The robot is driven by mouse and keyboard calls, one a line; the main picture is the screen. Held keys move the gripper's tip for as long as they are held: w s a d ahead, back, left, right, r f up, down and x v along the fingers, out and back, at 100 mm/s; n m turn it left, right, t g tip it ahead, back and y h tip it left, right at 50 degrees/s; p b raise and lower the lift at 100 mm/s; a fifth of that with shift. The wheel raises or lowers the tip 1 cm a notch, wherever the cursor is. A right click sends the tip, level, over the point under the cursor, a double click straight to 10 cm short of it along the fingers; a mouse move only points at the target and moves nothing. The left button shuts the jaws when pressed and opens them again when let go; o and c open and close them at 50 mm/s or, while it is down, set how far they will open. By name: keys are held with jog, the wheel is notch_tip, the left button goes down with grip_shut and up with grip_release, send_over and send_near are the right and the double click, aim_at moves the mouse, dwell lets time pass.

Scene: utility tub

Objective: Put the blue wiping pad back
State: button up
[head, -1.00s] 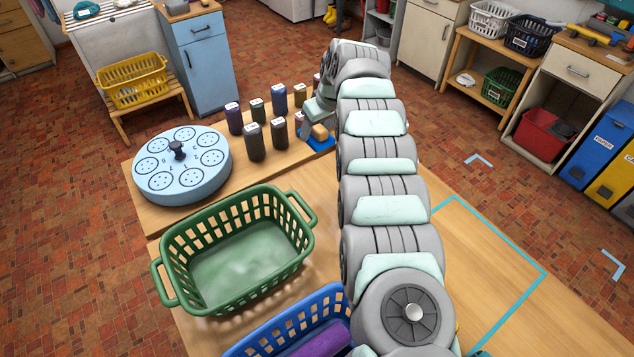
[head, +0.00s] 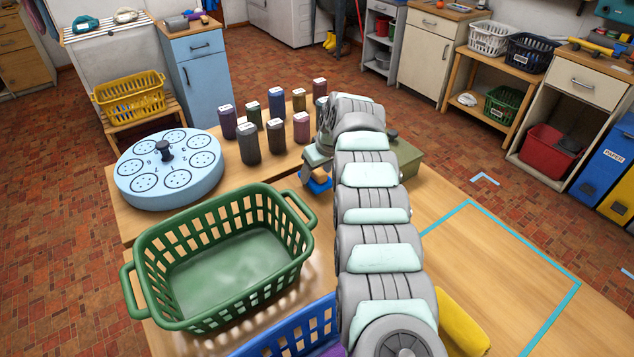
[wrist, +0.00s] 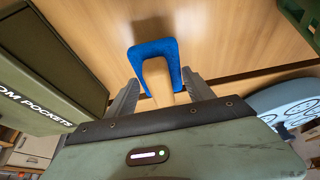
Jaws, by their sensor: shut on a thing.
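The blue wiping pad (head: 319,186) has a pale wooden handle, and my gripper (head: 314,172) is shut on that handle. In the wrist view the blue pad (wrist: 136,60) shows beyond the two fingers (wrist: 160,88), with the handle between them. Wooden surface lies behind the pad with a dark shadow beside it. The pad appears a little above the surface, but the exact gap is unclear. In the head view my arm hides part of the gripper.
An olive box (head: 408,158) stands right of my gripper; its lettered side (wrist: 35,95) fills the wrist view's left. Several dark bottles (head: 249,143), a round light-blue holder (head: 170,190) and a green basket (head: 135,262) stand to the left. A teal-outlined table area (head: 500,265) is clear.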

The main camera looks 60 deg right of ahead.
aim_at(317, 179)
notch_tip(317, 179, down, 3)
jog(key=shift+s+a+r+b, duration=0.1)
jog(key=shift+b, duration=0.3)
jog(key=o, duration=1.3)
notch_tip(317, 179, up, 3)
jog(key=p, duration=0.5)
jog(key=shift+a+p, duration=0.15)
jog(key=shift+p, duration=0.2)
jog(key=p, duration=0.3)
jog(key=shift+s+a+r, duration=0.15)
jog(key=shift+s+r, duration=0.25)
jog(key=p+v, duration=0.1)
jog(key=v, duration=0.7)
jog(key=shift+s, duration=0.2)
